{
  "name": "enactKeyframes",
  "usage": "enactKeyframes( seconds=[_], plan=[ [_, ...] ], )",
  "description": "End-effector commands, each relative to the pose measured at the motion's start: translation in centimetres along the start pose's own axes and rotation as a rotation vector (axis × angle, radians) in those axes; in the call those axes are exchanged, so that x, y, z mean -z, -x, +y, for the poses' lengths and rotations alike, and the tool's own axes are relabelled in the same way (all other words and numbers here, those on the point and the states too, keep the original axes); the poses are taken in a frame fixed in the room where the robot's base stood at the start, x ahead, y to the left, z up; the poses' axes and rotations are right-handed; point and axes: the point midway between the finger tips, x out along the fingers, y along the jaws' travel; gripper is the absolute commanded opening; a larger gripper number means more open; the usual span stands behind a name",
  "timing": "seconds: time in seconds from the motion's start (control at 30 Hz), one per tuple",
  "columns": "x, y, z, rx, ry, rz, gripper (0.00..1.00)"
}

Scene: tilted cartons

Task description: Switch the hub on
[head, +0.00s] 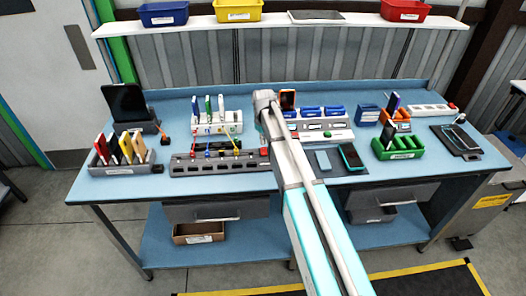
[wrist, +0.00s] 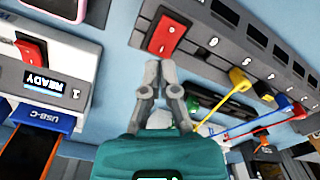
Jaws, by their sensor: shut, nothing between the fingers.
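The hub is a long grey strip (head: 205,168) at the front middle of the bench, with a row of ports and coloured cables. In the wrist view the hub (wrist: 215,62) runs across the upper right, and its red rocker switch (wrist: 166,35) sits at its near end. I cannot tell which side of the rocker is pressed. My gripper (wrist: 158,66) is shut and empty. Its fingertips appear just below the red switch in the wrist picture; whether they touch it is unclear. In the head view my arm hides the fingertips.
A charging station with a READY display (wrist: 42,82) and another red switch (wrist: 31,51) is left in the wrist view. On the bench, a green rack (head: 398,149), a phone rack (head: 122,163) and a tablet stand (head: 125,103) flank the hub. A shelf with bins (head: 163,13) is above.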

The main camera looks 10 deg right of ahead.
Motion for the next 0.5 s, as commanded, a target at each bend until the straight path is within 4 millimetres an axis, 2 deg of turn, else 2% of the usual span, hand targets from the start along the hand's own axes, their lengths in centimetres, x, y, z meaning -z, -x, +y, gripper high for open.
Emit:
enactKeyframes(
  seconds=[0.5],
  plan=[
    [0.00,-0.62,0.00,0.000,0.000,0.000,0.00]
  ],
)
